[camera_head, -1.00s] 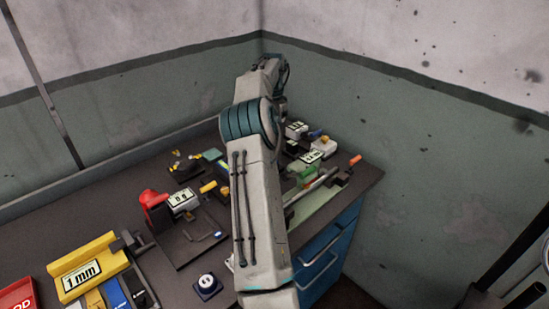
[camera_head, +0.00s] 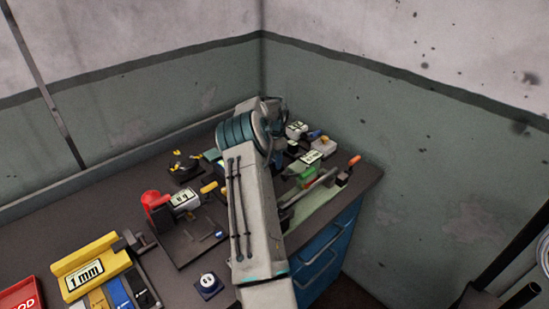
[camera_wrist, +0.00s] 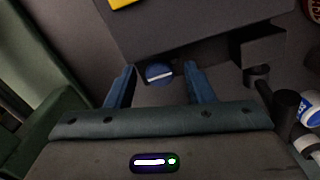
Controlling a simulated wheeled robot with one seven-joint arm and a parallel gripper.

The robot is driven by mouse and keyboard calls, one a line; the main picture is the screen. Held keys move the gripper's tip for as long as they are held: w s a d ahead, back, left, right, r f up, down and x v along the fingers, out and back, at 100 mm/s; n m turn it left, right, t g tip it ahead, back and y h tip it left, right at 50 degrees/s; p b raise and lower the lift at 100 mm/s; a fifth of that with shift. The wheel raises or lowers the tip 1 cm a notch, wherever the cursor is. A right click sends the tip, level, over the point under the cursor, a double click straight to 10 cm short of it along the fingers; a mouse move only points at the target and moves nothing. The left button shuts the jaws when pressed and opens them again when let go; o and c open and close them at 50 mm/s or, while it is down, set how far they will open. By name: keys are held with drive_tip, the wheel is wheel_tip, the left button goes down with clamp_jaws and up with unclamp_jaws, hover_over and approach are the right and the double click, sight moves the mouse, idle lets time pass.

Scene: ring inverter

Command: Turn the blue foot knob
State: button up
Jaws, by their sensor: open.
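The blue foot knob (camera_wrist: 159,73) is a small round blue piece with a pale line across it, in the upper middle of the wrist view. My gripper (camera_wrist: 160,82) is open, with one blue finger to the left of the knob and one to the right. Gaps show on both sides of the knob. I cannot tell how far the fingertips are above it. In the head view my arm hides the gripper, and I cannot make out the knob there.
A dark block (camera_wrist: 258,46) stands right of the knob, close to the right finger. In the head view, a red-and-grey gauge (camera_head: 183,199), a yellow holder (camera_head: 88,268) and a green part (camera_head: 306,176) stand on the crowded bench. Walls close in the back corner.

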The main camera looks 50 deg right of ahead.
drive_tip(key=shift+f, duration=0.15)
drive_tip(key=shift+c, duration=0.3)
drive_tip(key=c, duration=0.9)
drive_tip(key=shift+c, duration=0.2)
drive_tip(key=shift+n, duration=0.3)
drive_tip(key=n+b, duration=0.2)
drive_tip(key=n, duration=0.1)
drive_tip(key=shift+n, duration=0.4)
drive_tip(key=n+b, duration=0.1)
drive_tip(key=n, duration=0.3)
drive_tip(key=shift+n, duration=0.3)
